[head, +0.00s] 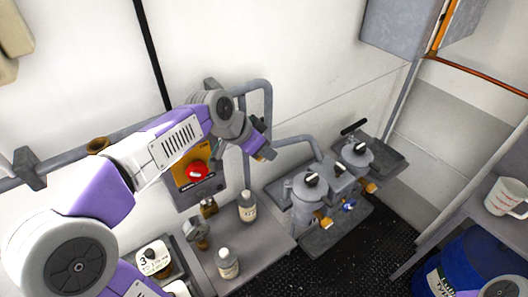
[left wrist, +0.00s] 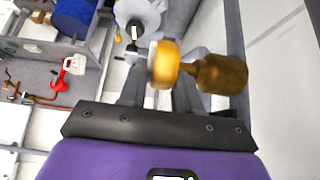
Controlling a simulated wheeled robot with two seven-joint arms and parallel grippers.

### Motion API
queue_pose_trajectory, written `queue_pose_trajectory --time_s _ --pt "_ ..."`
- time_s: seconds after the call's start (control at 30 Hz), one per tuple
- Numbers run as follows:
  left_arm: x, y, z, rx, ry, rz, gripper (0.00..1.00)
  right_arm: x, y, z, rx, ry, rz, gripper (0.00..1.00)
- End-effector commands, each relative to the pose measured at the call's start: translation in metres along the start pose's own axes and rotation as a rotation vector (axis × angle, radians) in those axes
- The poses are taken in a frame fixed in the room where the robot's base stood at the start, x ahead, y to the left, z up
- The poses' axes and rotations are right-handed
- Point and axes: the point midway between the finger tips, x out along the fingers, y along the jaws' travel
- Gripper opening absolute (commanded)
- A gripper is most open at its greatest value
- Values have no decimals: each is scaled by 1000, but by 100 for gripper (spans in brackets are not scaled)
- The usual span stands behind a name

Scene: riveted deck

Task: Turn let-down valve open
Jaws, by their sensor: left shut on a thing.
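My left gripper (head: 262,152) is at the grey pipe loop on the wall, to the right of the orange panel. In the left wrist view my left gripper (left wrist: 160,80) is shut on a round yellow knob with a brass body (left wrist: 220,75) to its right. I take this knob (left wrist: 164,62) to be the let-down valve's handle; no label on it is readable. How far the valve is turned cannot be told. My right gripper is not in view.
An orange panel with a red knob (head: 196,171) is behind my left arm. Bottles (head: 247,206) stand on the grey bench below. Grey pots with black-and-white knobs (head: 305,190) stand to the right. A blue drum (head: 462,268) and a white jug (head: 505,197) are at far right.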

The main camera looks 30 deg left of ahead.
Motion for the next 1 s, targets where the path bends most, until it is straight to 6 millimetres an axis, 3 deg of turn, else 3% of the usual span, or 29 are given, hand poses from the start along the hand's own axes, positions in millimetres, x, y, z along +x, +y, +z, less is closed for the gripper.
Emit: queue_pose_trajectory --time_s 0.37,0.4,0.5,0.83,1.0 --pt "-1 0 0 0 5 0 2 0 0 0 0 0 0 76" --pt "-1 0 0 0 5 0 37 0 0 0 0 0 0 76" --pt "-1 0 0 0 5 0 52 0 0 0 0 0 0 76" --pt "-3 0 0 0 5 -1 53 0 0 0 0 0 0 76" --pt "-27 0 -1 0 7 -2 53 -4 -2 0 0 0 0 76"
